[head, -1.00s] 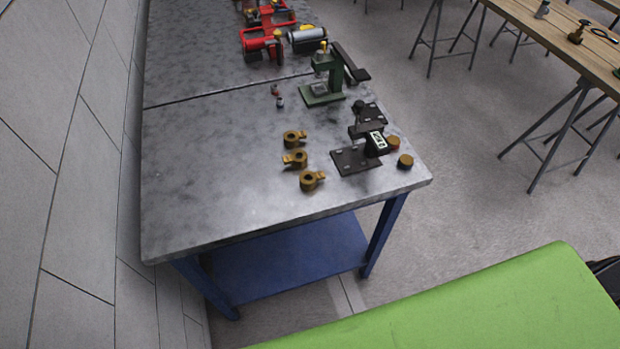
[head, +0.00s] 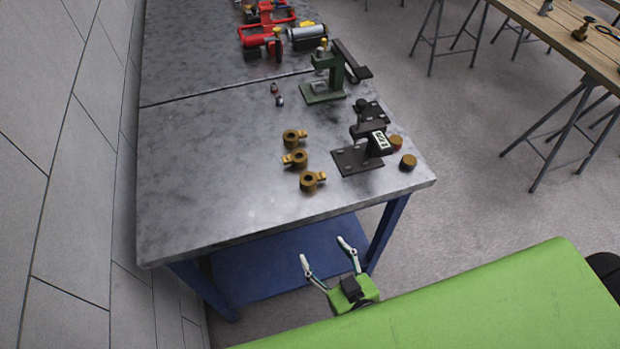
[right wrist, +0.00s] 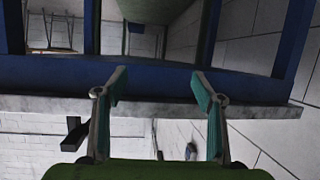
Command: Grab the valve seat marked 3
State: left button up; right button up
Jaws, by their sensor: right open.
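Three brass valve seats, each a ring with a side tab, stand in a row on the metal workbench (head: 220,190): a far one (head: 292,139), a middle one (head: 296,158) and a near one (head: 311,181). No number can be read on any of them, so I cannot tell which is marked 3. My right gripper (head: 322,249) is open and empty, in front of the bench's near edge and apart from the seats. In the right wrist view its fingers (right wrist: 157,82) are spread before the bench edge and blue frame; no seat shows there. My left gripper is not in view.
A dark fixture with a display (head: 358,158) and two brass caps (head: 408,161) stand right of the seats. A green press (head: 322,92) and red equipment (head: 262,40) are farther back. The bench left of the seats is clear, with a wall beyond.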

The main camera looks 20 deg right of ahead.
notch_tip(320, 180, up, 13)
jog(key=w+d+m+t+h, duration=0.2)
jog(key=p, duration=0.2)
send_near(314, 179)
jog(key=shift+t, duration=0.3)
jog(key=w, duration=0.4)
jog(key=shift+w+f, duration=0.15)
jog(key=shift+f, duration=0.2)
jog(key=w, duration=0.3)
jog(key=w+f, duration=0.1)
jog(key=w, duration=0.2)
jog(key=shift+w+a+f, duration=0.1)
jog(key=shift+w+f, duration=0.05)
jog(key=shift+f, duration=0.05)
jog(key=c, duration=0.5)
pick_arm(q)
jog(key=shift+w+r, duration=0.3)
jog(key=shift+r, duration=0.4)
pick_arm(e)
jog(key=c, duration=0.9)
